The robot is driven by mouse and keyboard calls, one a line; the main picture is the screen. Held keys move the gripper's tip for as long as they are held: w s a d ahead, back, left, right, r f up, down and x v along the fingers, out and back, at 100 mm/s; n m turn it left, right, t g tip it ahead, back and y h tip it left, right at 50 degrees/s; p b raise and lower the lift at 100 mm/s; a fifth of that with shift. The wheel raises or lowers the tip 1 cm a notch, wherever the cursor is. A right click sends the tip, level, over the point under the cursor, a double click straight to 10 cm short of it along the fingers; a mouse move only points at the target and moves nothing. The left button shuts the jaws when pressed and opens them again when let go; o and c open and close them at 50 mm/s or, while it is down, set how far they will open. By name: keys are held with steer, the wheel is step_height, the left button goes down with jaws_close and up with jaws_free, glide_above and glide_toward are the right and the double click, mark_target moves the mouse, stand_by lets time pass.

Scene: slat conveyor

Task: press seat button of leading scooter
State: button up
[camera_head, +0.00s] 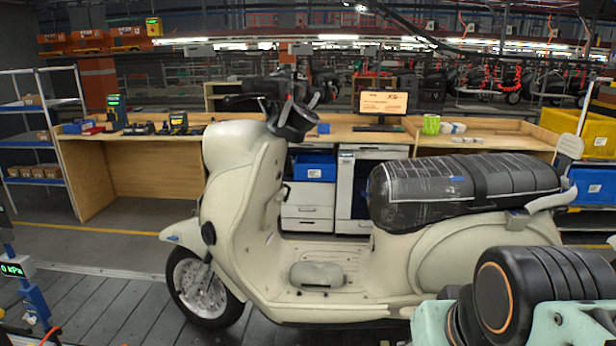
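A cream scooter (240,190) stands upright on the slat conveyor (95,310), seen from its side with its front to the left. Its black seat (465,188) is wrapped in clear plastic and is closed on the cream body. A small blue mark (456,178) is on the seat's side. I cannot make out a seat button at this size. The lower rear of the scooter and its rear wheel are hidden behind black and teal parts of my own arm at the bottom right. My gripper is not in view.
A wooden workbench (150,165) with a monitor (383,104) and drawers stands behind the scooter. Shelves (40,140) stand at the left and yellow bins (590,130) at the right. A stand with a kPa display (14,269) is at the left edge. The conveyor ahead of the front wheel is clear.

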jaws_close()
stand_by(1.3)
